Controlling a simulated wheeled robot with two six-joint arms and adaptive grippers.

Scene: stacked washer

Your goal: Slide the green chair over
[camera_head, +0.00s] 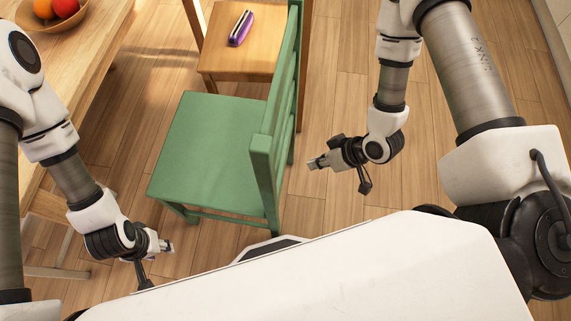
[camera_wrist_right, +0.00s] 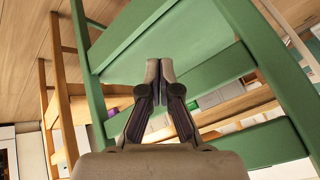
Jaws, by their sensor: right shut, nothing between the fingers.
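The green chair (camera_head: 205,148) stands upright on the wooden floor in the middle of the head view, its seat toward the table and its backrest (camera_head: 272,150) on the right. In the right wrist view the green backrest slats (camera_wrist_right: 215,77) fill the area ahead of the fingers. My right gripper (camera_head: 312,163) is to the right of the backrest, apart from it in the head view. Its fingertips (camera_wrist_right: 159,68) are together with nothing between them. My left gripper (camera_head: 160,262) is at lower left, left of the chair's front legs; its finger opening is unclear.
A wooden chair (camera_head: 245,58) with a purple object (camera_head: 241,28) on its seat stands just behind the green chair. A wooden table (camera_head: 75,75) with a fruit bowl (camera_head: 62,16) is at upper left. Floor (camera_head: 335,120) is clear right of the backrest.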

